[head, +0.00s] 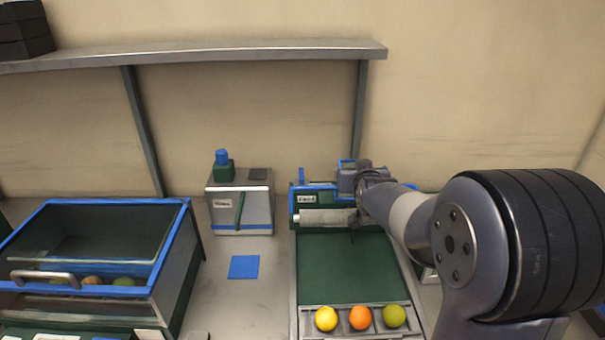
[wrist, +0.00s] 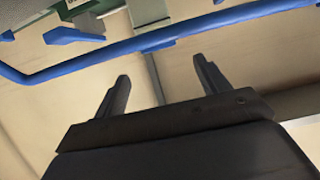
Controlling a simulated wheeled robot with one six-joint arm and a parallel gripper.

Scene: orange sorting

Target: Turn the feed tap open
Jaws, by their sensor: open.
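A green panel with a label that seems to read "Feed" (head: 307,199) stands at the back of the green sorting tray. A small upright blue piece (head: 302,176) rises at its left end; I take it for the tap handle, but cannot be sure. In the wrist view a blue lever (wrist: 75,36) shows at the upper left by a green panel edge, apart from my fingers. My gripper (wrist: 160,70) is open with nothing between its fingers. In the head view my arm reaches to the panel's right part, and the wrist hides what lies behind it.
A yellow (head: 326,319), an orange (head: 360,317) and a green fruit (head: 394,316) lie at the tray's front. A blue-rimmed bin (head: 115,203) is further left. A shelf (head: 200,51) hangs above.

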